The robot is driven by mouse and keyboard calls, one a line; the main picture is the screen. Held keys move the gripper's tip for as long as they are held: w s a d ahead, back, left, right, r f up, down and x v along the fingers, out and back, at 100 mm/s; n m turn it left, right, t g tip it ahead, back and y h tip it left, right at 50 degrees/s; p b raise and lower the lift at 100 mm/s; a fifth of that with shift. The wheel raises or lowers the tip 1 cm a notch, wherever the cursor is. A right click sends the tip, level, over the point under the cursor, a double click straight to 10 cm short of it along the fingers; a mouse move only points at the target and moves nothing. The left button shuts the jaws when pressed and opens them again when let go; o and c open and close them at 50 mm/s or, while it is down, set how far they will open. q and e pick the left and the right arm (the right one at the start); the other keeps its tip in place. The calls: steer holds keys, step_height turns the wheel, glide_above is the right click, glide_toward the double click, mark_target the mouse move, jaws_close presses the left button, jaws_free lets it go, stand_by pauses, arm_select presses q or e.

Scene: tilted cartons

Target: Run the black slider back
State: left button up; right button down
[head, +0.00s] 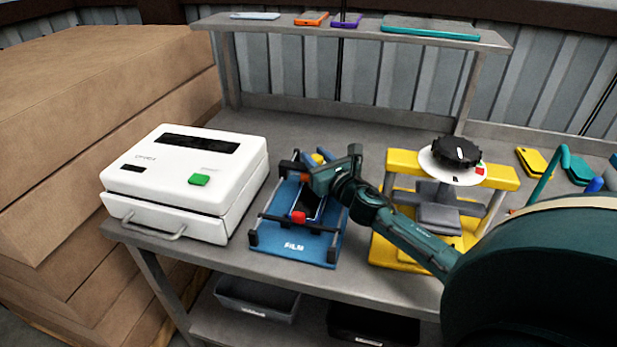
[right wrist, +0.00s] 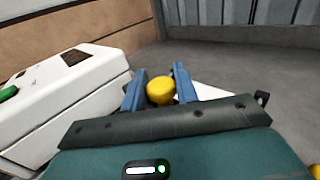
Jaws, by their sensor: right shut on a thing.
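A blue film fixture (head: 318,251), marked FILM, sits on the bench with black side rails and a dark bar with a red block (head: 298,217) across its front. My right gripper (head: 320,157) is over its back end, its blue fingers shut on a yellow knob (head: 317,158). In the right wrist view the knob (right wrist: 160,90) sits between the two fingers (right wrist: 158,85). A black part (head: 289,167) shows beside the gripper at the back; I cannot tell whether it is the slider, as my gripper hides much there. My left gripper is out of view.
A white sealing machine (head: 185,175) with a green button stands close on the left. A yellow press (head: 404,163) with a black knob (head: 456,151) stands on the right. A grey shelf (head: 345,28) runs behind; the bench between is clear.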

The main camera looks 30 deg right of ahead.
steer(key=shift+w+d, duration=0.9)
steer(key=shift+d, duration=0.2)
steer(key=c, duration=1.1)
jaws_free()
